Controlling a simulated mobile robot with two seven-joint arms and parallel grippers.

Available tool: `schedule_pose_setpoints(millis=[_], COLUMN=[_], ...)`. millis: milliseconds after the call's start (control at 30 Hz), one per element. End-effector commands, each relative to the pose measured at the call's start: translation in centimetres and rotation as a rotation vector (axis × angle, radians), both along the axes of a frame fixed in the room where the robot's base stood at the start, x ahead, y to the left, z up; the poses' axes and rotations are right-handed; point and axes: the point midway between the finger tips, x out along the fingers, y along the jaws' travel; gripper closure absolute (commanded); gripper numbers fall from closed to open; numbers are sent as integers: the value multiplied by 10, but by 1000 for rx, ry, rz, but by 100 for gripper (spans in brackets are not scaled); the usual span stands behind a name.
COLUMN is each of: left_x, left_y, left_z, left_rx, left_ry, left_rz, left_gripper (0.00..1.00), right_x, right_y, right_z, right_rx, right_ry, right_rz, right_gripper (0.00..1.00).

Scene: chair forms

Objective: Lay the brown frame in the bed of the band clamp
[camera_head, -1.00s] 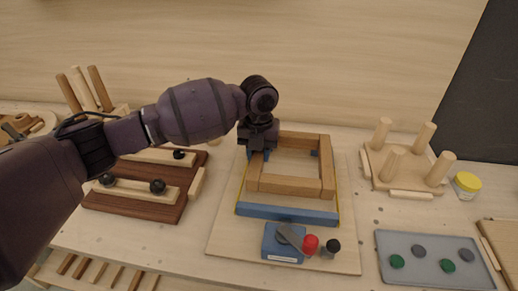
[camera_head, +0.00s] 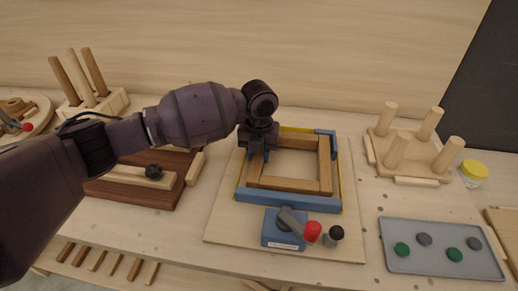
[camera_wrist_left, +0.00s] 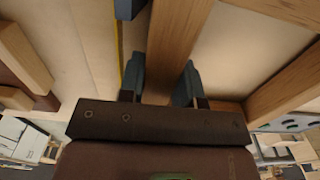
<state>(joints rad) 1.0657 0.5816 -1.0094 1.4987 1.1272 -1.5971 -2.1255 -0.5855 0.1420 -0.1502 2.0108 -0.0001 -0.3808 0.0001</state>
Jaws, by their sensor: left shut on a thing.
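The brown frame (camera_head: 290,185) is a square of wooden bars. It lies level within the band clamp's outline, close behind the blue front bar (camera_head: 290,202) of the clamp; whether it touches the bed cannot be told. A yellow band (camera_head: 342,185) runs around it, and a blue corner piece (camera_head: 328,140) is at the far right. My left gripper (camera_head: 257,155) is shut on the frame's left bar, hiding the far left corner. In the left wrist view the bar (camera_wrist_left: 176,40) passes between my gripper's fingers (camera_wrist_left: 158,86). My right gripper is not in view.
A red-knobbed lever on a blue block (camera_head: 284,230) stands at the clamp's front. A peg-legged piece (camera_head: 405,150), a yellow-lidded jar (camera_head: 473,172) and a grey tray (camera_head: 440,262) with discs are at right. A dark brown board (camera_head: 150,195) is at left.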

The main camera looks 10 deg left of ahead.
Motion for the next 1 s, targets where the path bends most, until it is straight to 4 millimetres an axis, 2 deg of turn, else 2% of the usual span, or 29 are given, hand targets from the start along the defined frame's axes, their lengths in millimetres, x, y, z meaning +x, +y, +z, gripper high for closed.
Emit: schedule_pose_setpoints(millis=[367,400,567,833,1000], left_x=[0,0,0,0,0], left_y=[-1,-1,0,0,0], left_z=[-2,-2,-2,-3,4], left_rx=[-2,-2,-1,1,1], left_ry=[-2,-2,-2,0,-2], left_rz=[-1,-1,-1,0,0], left_gripper=[100,62,38,38,38], right_x=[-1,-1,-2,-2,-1], right_y=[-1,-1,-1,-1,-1], right_z=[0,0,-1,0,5], right_rx=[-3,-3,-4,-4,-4], right_ry=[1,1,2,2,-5], right_rz=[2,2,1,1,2], right_gripper=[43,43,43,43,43])
